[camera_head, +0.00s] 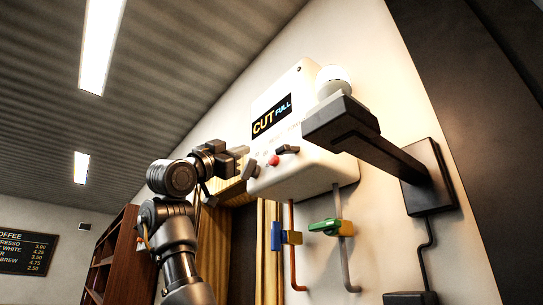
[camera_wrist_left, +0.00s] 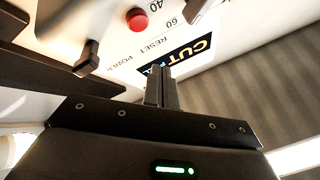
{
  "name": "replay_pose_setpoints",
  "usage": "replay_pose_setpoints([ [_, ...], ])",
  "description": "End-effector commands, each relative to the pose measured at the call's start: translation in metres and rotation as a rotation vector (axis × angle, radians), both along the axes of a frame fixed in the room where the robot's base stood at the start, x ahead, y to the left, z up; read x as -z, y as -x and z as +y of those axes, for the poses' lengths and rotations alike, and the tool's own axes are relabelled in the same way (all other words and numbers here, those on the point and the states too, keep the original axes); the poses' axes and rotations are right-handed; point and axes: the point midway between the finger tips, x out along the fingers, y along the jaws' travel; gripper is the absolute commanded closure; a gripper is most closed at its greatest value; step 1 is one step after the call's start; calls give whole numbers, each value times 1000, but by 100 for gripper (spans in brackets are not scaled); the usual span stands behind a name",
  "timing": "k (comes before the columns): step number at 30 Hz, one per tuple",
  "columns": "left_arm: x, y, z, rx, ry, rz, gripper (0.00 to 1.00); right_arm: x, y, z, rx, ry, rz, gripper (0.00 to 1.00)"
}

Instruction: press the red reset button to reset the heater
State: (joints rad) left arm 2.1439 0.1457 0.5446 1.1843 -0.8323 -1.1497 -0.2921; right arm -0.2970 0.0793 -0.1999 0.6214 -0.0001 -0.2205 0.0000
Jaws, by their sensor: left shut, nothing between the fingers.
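The white heater box (camera_head: 330,170) hangs on the wall, with a display (camera_head: 272,117) reading "CUT" and "FULL". The red reset button (camera_head: 273,160) is on its front, between a black switch and a black dial. In the left wrist view the red button (camera_wrist_left: 137,20) is at the top, with "RESET" printed near it. My left gripper (camera_head: 241,152) is shut and empty, left of the box's controls in the head view. In the left wrist view its fingers (camera_wrist_left: 160,72) overlap the display's edge, apart from the button. My right gripper is not in view.
A black bracket (camera_head: 385,150) with a white dome (camera_head: 333,78) juts from the wall in front of the box's right side. Below the box are a blue-handled valve (camera_head: 277,236) and a green-handled valve (camera_head: 325,227). A black switch lever (camera_wrist_left: 87,58) stands near the button.

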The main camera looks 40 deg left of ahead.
Motion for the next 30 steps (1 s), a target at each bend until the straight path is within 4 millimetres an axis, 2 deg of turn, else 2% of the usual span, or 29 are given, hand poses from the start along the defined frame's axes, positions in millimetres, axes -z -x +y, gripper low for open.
replay_pose_setpoints([
  [1,-5,-8,-3,1,0,2,100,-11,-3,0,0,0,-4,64],
  [6,-4,-29,-9,0,0,1,100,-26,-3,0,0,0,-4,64],
  [12,-2,-47,-14,0,0,2,100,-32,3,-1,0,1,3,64],
  [19,-1,-54,-16,0,1,0,100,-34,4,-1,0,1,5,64],
  [30,0,-54,-16,1,1,-1,100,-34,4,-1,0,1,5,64],
])
